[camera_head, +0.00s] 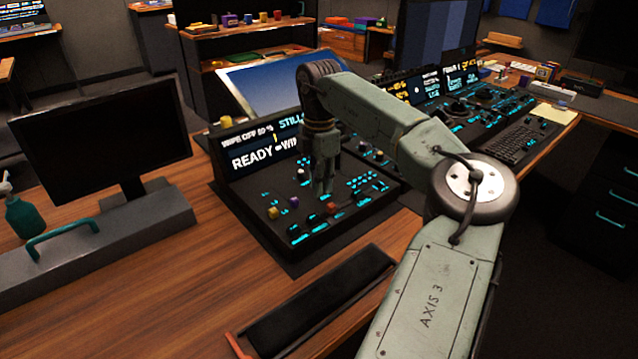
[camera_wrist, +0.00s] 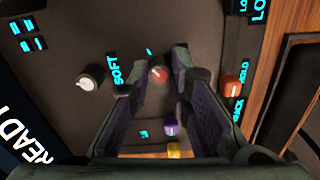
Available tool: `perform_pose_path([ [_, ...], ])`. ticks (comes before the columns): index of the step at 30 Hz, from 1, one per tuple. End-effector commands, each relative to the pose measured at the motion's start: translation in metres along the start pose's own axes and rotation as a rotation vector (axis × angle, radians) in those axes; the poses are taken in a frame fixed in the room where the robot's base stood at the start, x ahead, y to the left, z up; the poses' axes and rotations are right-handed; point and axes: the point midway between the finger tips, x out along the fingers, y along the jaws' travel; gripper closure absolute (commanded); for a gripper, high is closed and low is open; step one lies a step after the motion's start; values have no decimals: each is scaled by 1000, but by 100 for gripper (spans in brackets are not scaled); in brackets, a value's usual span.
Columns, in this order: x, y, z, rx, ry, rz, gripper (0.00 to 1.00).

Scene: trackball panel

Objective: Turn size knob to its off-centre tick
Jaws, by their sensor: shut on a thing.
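My gripper (camera_head: 322,190) reaches down onto the black control panel (camera_head: 228,190). In the wrist view my gripper (camera_wrist: 167,73) has its two fingers on either side of a red-topped knob (camera_wrist: 158,74) with a pale pointer line. It is shut on this knob. The label beside the knob is mostly hidden by the fingers, so I cannot read "size" or make out its ticks. In the head view the fingers hide the knob.
Close by are a white-topped knob (camera_wrist: 89,79) near the word SOFT, an orange knob (camera_wrist: 232,84) near HOLD and BACK, a purple knob (camera_wrist: 171,129) and a yellow knob (camera_wrist: 174,150). The panel's screen (camera_head: 262,150) reads READY.

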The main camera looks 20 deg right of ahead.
Motion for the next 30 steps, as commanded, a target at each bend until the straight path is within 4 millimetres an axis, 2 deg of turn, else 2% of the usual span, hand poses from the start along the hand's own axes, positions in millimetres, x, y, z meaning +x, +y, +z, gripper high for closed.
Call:
perform_pose_path([
  [10, -1, 0, 1, 126, -2, 2, 100],
  [25, -1, 0, 1, 142, -2, 1, 100],
  [26, -1, 0, 1, 142, -2, 1, 81],
  [30, -1, 0, 1, 142, -1, 1, 72],
])
